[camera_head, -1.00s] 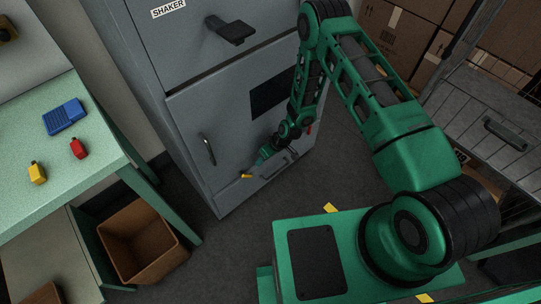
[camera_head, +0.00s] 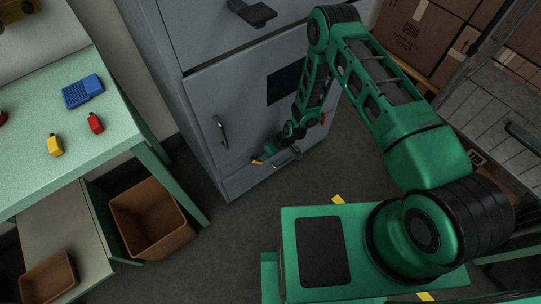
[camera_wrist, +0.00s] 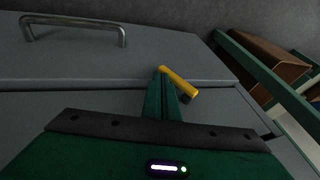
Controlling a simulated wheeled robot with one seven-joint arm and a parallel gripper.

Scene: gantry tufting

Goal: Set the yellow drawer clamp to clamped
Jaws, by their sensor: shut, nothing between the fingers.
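The yellow drawer clamp (camera_head: 257,161) is a small lever low on the front of the grey cabinet (camera_head: 205,100). In the wrist view the yellow clamp (camera_wrist: 179,82) slants from upper left to lower right, with a dark piece at its lower end. My gripper (camera_head: 266,154) is at the clamp, low by the cabinet front. In the wrist view my green gripper fingers (camera_wrist: 163,80) are shut with nothing between them. Their tips overlap the clamp's upper left end; I cannot tell whether they touch it. The fingers hide part of the panel seam.
A metal bar handle (camera_wrist: 75,22) is on the panel at upper left of the wrist view. A door handle (camera_head: 221,132) stands out left of my gripper. A green table (camera_head: 110,130) and a brown bin (camera_head: 150,218) are at left. Cardboard boxes (camera_head: 420,30) are behind my arm.

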